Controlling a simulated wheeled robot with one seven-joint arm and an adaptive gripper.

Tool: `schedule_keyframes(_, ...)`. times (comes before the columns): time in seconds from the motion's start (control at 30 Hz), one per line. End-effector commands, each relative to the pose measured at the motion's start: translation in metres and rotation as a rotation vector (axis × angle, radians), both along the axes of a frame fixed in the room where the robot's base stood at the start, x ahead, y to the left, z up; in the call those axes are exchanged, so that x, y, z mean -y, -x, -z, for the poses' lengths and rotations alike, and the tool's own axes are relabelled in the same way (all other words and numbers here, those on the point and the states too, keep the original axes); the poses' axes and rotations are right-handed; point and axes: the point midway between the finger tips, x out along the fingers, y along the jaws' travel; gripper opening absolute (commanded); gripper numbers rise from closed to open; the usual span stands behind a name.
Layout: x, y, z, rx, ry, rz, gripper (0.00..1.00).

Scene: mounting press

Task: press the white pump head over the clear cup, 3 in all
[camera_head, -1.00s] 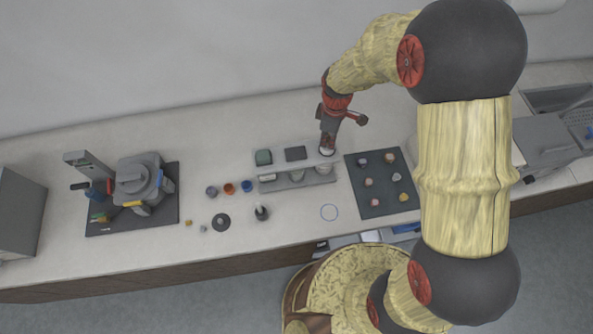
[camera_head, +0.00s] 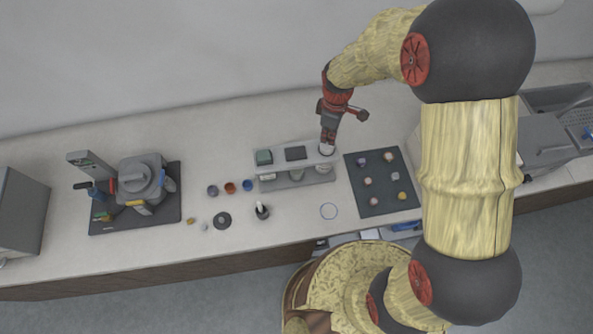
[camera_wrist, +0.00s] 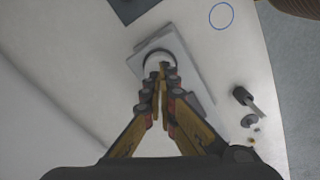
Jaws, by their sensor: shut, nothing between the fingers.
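The white pump head (camera_head: 326,151) is at the right end of a light grey rack on the counter. A pale cup (camera_head: 323,168) stands beneath it in the rack; its details are too small to tell. My gripper (camera_head: 327,144) points down at the pump head, fingers shut and empty. In the wrist view, my fingertips (camera_wrist: 161,70) meet over the near part of the round white pump head (camera_wrist: 155,58). I cannot tell whether they touch it.
A dark mat (camera_head: 381,207) with several small pieces lies right. A blue ring (camera_head: 328,211) marks clear counter.

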Motion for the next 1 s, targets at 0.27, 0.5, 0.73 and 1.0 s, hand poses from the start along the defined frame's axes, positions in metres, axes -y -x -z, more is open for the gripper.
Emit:
schedule_keyframes(0.27,0.0,0.0,0.004,0.0,0.0,0.0,0.0)
schedule_keyframes(0.5,0.0,0.0,0.012,-0.001,0.0,0.0,0.0)
schedule_keyframes(0.73,0.0,0.0,0.019,-0.001,0.001,0.0,0.0)
schedule_keyframes(1.0,0.0,0.0,0.028,-0.001,0.0,0.0,0.0)
